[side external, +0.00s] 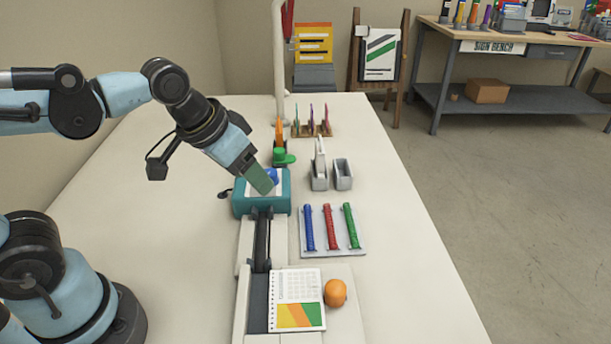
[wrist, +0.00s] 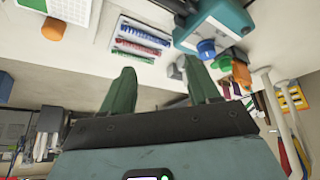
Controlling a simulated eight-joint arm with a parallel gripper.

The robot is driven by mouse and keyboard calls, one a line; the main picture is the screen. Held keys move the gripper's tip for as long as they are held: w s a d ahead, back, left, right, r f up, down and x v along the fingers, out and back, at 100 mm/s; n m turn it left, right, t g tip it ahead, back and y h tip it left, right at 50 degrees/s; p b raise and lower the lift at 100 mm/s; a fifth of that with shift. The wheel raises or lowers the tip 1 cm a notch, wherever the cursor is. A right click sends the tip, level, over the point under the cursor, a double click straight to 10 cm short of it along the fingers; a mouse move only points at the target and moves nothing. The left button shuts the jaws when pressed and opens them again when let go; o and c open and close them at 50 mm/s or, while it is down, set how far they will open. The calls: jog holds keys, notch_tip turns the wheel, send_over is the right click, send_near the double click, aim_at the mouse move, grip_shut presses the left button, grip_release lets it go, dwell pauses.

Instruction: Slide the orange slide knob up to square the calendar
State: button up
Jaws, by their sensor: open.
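A rounded orange knob (side external: 335,293) sits close beside the right edge of the calendar (side external: 297,284) at the front of the table. It also shows in the wrist view (wrist: 53,29), at the upper left, with a corner of the calendar (wrist: 35,4) above it. The calendar lies on the feed bed of the teal laminator (side external: 246,206). My gripper (side external: 264,182) has green fingers and is at the laminator's top, well behind the orange knob. In the wrist view, my gripper (wrist: 162,82) has its fingers spread and nothing between them.
A blue knob (side external: 272,175), a green knob (side external: 283,157) and a tall orange piece (side external: 279,132) stand near my gripper. A tray of blue, red and green rods (side external: 331,251) lies to the right. Grey holders (side external: 343,176) stand behind it. The table's right side is clear.

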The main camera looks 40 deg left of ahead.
jog(key=w+d+r+m+g, duration=0.1)
jog(key=d+m+g, duration=0.15)
jog(key=d, duration=0.65)
jog(key=g, duration=0.3)
send_over(336, 285)
jog(key=shift+y, duration=0.3)
notch_tip(336, 285, down, 12)
jog(key=shift+f, duration=0.1)
jog(key=shift+c, duration=0.2)
grip_shut()
